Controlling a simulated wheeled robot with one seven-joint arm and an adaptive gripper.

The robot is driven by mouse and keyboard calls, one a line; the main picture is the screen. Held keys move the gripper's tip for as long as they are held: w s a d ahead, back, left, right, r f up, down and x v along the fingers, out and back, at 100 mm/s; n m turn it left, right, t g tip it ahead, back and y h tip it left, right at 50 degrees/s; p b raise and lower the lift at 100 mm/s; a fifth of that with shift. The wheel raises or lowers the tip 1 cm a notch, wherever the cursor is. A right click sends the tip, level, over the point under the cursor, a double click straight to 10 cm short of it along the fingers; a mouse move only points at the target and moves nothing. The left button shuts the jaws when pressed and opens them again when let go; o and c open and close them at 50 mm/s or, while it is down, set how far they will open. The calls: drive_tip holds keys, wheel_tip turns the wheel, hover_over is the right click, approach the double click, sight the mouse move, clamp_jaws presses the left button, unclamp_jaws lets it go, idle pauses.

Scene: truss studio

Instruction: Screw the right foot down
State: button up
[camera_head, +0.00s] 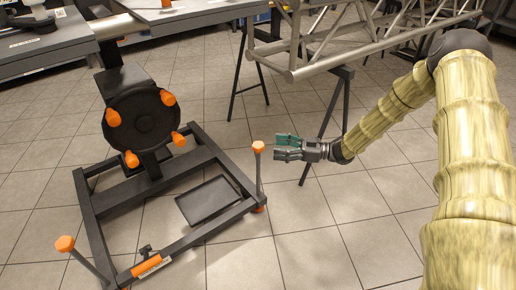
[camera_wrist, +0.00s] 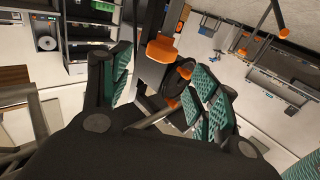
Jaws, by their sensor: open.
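The right foot is a thin upright screw with an orange knob (camera_head: 259,147) on top, at the right corner of the black stand frame (camera_head: 229,168). Its lower end (camera_head: 260,208) is orange too, at the frame corner. My gripper (camera_head: 280,148) is level with the knob, just to its right, with its green-padded fingers pointing left. The fingers are open and empty. In the wrist view, an orange knob (camera_wrist: 161,49) appears beyond the gap between the open fingers (camera_wrist: 166,80). Whether any finger touches it cannot be told.
A black round plate (camera_head: 142,118) with several orange knobs stands on the frame. A dark tray (camera_head: 208,200) lies inside it. Another orange-topped foot (camera_head: 65,244) leans at the front left. A metal truss (camera_head: 330,38) stands behind my arm. Tiled floor is clear at front right.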

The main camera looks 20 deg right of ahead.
sight(258, 144)
drive_tip(key=b+x, duration=0.3)
drive_tip(key=x, duration=0.5)
drive_tip(key=shift+w+a+f, duration=0.1)
drive_tip(key=shift+a, duration=0.05)
drive_tip(key=c, duration=1)
